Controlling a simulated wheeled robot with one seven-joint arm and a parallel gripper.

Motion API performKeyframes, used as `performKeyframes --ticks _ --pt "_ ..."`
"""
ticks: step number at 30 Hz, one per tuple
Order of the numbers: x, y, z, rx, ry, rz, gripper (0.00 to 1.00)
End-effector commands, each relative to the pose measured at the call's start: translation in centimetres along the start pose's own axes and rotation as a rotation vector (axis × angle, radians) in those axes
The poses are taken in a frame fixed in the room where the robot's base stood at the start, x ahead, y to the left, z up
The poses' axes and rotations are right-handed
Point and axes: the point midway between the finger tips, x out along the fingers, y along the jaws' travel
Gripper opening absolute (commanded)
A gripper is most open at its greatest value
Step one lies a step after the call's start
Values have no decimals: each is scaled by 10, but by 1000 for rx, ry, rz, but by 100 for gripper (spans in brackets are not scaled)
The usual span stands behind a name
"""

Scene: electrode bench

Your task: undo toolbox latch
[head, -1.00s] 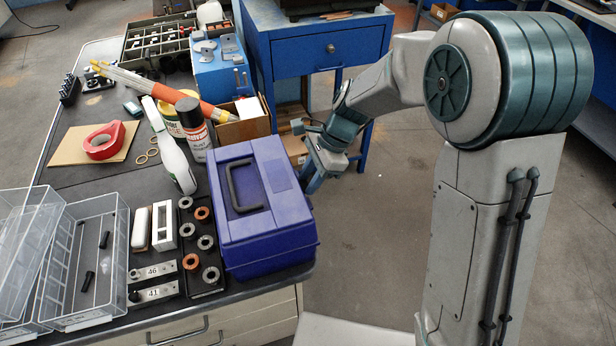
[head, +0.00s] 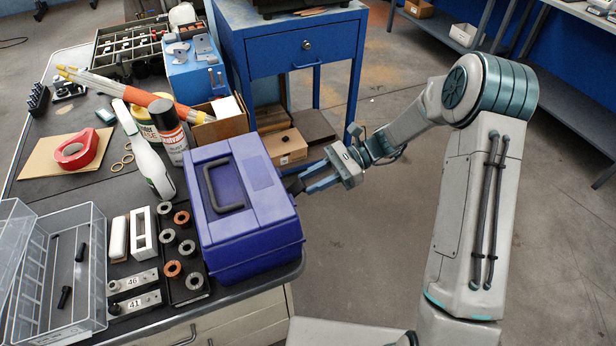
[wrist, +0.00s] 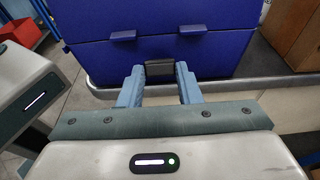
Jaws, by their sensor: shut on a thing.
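The blue toolbox (head: 240,240) stands at the right edge of the bench, lid down, its dark carry handle (head: 216,185) lying on top. It fills the top of the wrist view (wrist: 210,52). Its dark grey latch (wrist: 159,69) shows low on the front face, between the tips of my gripper's light-blue fingers (wrist: 160,79). My gripper is shut on the latch, one finger at each side. In the head view my gripper (head: 300,185) reaches the toolbox's right side from beyond the bench edge. The latch is hidden there.
Clear plastic bins (head: 75,265) and a black tray with several rings (head: 185,288) lie left of the toolbox. Open floor lies to the right.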

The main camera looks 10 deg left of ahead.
Motion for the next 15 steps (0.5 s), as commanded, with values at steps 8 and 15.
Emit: performKeyframes --ticks 8,15 --pt "-1 0 -22 3 -222 -1 8" --pt "1 0 -31 1 -275 1 8"
